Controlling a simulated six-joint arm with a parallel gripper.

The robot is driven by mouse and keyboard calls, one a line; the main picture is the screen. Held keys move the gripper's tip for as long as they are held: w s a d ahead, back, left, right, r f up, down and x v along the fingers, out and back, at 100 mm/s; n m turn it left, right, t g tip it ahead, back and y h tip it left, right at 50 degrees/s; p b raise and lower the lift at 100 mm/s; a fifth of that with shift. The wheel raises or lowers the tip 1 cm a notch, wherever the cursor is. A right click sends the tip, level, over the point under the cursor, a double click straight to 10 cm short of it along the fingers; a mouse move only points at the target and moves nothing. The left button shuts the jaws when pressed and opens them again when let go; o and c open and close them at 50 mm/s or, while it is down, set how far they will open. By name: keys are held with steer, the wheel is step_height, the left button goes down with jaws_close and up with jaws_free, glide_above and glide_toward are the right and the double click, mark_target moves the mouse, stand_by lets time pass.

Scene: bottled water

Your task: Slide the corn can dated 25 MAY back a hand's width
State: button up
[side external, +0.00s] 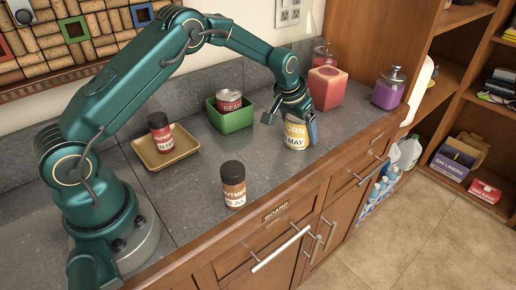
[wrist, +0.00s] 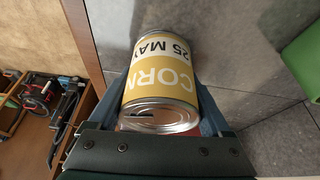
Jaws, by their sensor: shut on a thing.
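The corn can (side external: 297,133) has a yellow and white label reading "CORN" and "25 MAY". It stands on the grey counter near the front edge, to the right of the green box. My gripper (side external: 291,125) is over it, shut on the can, with fingers on either side. In the wrist view the can (wrist: 162,75) sits between the blue fingers of my gripper (wrist: 162,115), its silver lid towards the camera. I cannot tell whether its base touches the counter.
A green box (side external: 231,121) holding a red-labelled can (side external: 229,100) stands left of the corn can. A pink block (side external: 325,88) and a purple jar (side external: 389,90) stand to the right. A nutmeg jar (side external: 233,185) and a tan tray (side external: 152,156) with a red-labelled jar (side external: 160,133) are left.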

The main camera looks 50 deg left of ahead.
steer(key=shift+a, duration=2.15)
steer(key=o, duration=1.5)
steer(key=shift+v, duration=2.6)
